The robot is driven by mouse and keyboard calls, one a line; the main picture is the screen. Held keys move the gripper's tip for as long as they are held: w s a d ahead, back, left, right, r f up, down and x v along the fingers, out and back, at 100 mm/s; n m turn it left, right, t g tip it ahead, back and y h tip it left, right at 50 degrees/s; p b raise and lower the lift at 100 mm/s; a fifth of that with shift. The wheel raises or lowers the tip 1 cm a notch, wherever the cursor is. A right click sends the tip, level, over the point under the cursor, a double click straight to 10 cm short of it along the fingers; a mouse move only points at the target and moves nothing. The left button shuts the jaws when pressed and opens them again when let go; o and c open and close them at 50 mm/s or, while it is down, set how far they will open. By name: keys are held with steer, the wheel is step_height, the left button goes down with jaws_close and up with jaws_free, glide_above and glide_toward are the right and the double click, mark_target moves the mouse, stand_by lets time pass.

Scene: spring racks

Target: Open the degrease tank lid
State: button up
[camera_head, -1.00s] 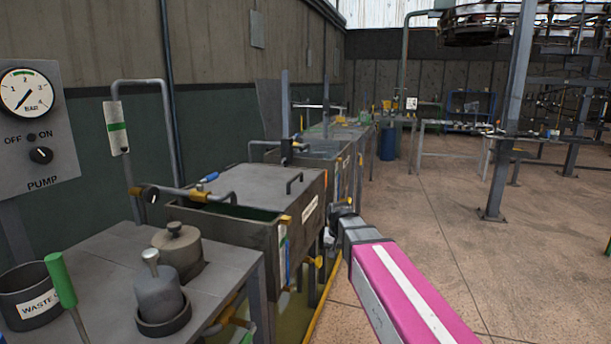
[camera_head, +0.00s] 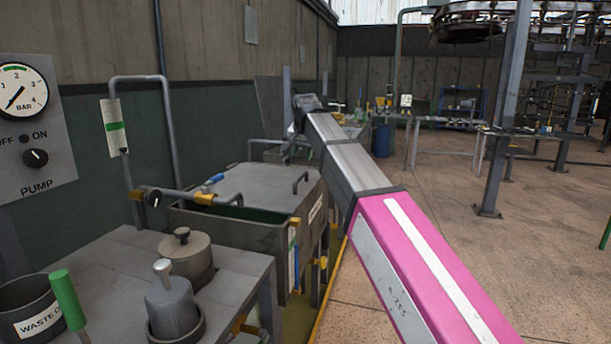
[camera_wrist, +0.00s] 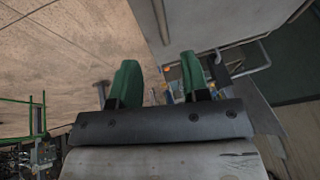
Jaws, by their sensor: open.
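The tank (camera_head: 235,235) is a dark grey box at the left centre in the head view; the label on its right side is too small to read. Its flat grey lid (camera_head: 255,185) lies level on top, with a strip of green inside showing along the near edge. A dark bar handle (camera_head: 300,182) stands up at the lid's right side. My arm reaches past the tank's right side, and its far end bends down beyond the lid. My gripper (camera_wrist: 158,82) shows in the wrist view with two green fingers apart and nothing between them. It is apart from the handle.
A pipe with a valve (camera_head: 185,195) runs along the tank's near edge. A bench (camera_head: 110,255) in front holds lidded pots and a waste bin (camera_head: 30,305). The pump panel (camera_head: 35,130) is at the far left. Open floor (camera_head: 440,215) lies to the right.

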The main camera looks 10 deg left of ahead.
mark_target(301, 177)
steer(key=x, duration=1)
steer(key=shift+w+f, duration=0.15)
steer(key=shift+f, duration=0.1)
steer(key=shift+a, duration=0.1)
jaws_close()
